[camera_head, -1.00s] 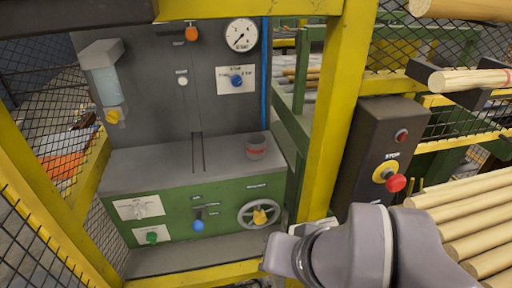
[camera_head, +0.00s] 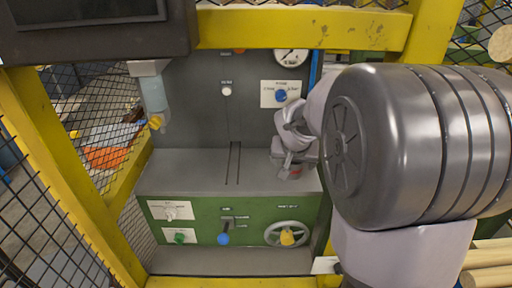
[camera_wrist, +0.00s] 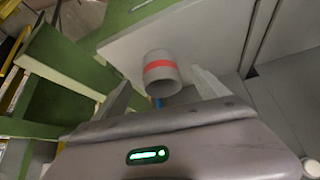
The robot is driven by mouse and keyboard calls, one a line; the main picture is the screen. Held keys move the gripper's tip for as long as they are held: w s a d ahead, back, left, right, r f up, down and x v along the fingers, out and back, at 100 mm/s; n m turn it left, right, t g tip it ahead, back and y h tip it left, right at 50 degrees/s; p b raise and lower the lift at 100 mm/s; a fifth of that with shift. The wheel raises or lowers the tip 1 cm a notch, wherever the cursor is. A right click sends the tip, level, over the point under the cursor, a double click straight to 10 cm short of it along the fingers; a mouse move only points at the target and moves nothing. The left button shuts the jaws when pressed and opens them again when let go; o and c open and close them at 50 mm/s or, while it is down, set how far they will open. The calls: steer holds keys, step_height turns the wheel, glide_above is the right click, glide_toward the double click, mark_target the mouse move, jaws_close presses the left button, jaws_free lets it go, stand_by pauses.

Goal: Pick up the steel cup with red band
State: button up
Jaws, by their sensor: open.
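The grey steel cup with a red band (camera_wrist: 160,73) stands on the grey shelf (camera_wrist: 207,36) of the green cabinet. My gripper (camera_wrist: 163,88) is open, one finger on each side of the cup's outline. I cannot tell whether either finger touches it.
The grey back panel (camera_head: 205,105) with a gauge (camera_head: 291,57) and a blue knob (camera_head: 280,95) rises behind the shelf. A dispenser (camera_head: 152,95) hangs at the left. Yellow frame posts (camera_head: 62,165) border the opening. The shelf's left part is bare.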

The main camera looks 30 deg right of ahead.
steer(key=b+x, duration=0.1)
steer(key=x, duration=0.5)
steer(key=shift+w+d+r+b, duration=0.2)
steer(key=shift+w+d+b, duration=0.05)
steer(key=shift+w+b, duration=0.1)
steer(key=shift+s+r, duration=0.1)
steer(key=shift+a, duration=0.1)
steer(key=shift+c, duration=0.3)
steer(key=c, duration=1.4)
